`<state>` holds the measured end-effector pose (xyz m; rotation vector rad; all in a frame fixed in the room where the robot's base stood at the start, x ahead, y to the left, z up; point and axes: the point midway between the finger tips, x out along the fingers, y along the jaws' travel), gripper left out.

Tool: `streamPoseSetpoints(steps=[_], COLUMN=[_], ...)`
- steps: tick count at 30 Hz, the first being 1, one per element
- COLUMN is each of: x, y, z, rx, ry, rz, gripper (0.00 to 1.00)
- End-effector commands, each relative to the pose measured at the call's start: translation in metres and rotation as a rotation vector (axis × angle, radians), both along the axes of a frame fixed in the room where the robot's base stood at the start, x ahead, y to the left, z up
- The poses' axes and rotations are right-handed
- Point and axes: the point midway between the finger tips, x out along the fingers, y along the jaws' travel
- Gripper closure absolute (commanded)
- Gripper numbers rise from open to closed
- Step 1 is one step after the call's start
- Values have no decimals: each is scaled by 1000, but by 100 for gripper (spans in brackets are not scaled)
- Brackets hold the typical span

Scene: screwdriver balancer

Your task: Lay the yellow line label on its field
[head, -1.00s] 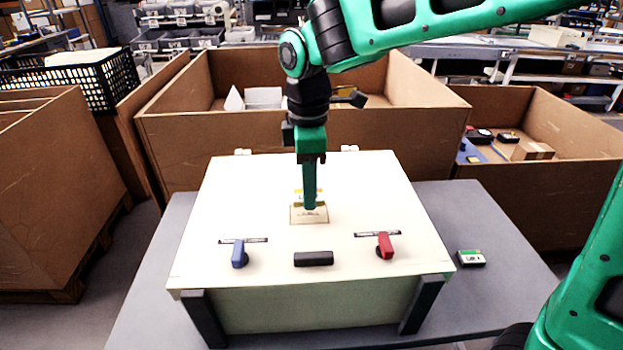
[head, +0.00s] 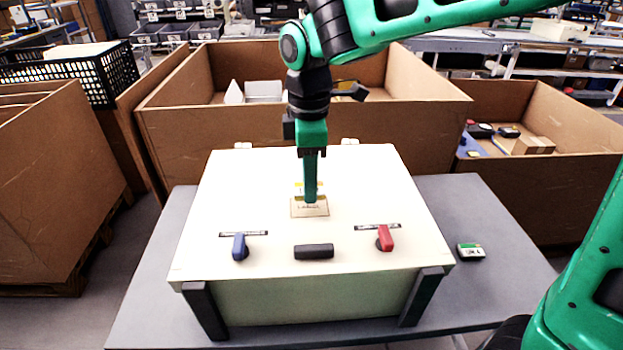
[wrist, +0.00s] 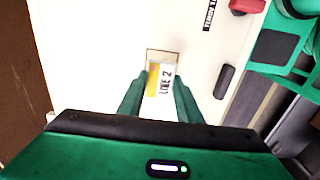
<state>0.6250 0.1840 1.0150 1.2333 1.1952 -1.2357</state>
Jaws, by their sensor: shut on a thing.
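The yellow line label (wrist: 153,80) is a small plate with a yellow band and a white part reading "LINE 2" in the wrist view. My gripper (wrist: 160,88) is shut on it, with one finger on each side. In the head view my gripper (head: 310,199) points straight down over the outlined field (head: 322,213) on the cream panel, and its finger partly hides the label. In the wrist view the label covers much of the field (wrist: 150,53), whose far edge shows beyond it. I cannot tell whether the label touches the panel.
The cream panel (head: 250,190) carries a blue handle (head: 240,246), a black grip (head: 313,251) and a red handle (head: 385,238) near its front. A small green-and-white item (head: 470,252) lies on the grey table (head: 490,215). Cardboard bins stand behind.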

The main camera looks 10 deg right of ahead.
Motion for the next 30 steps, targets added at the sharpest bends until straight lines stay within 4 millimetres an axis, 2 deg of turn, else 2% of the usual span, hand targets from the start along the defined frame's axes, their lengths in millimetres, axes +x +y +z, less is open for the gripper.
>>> streamPoseSetpoints(steps=[30], x=[0], y=[0], z=[-24], rx=[0], ry=[1], rz=[-1], gripper=[95])
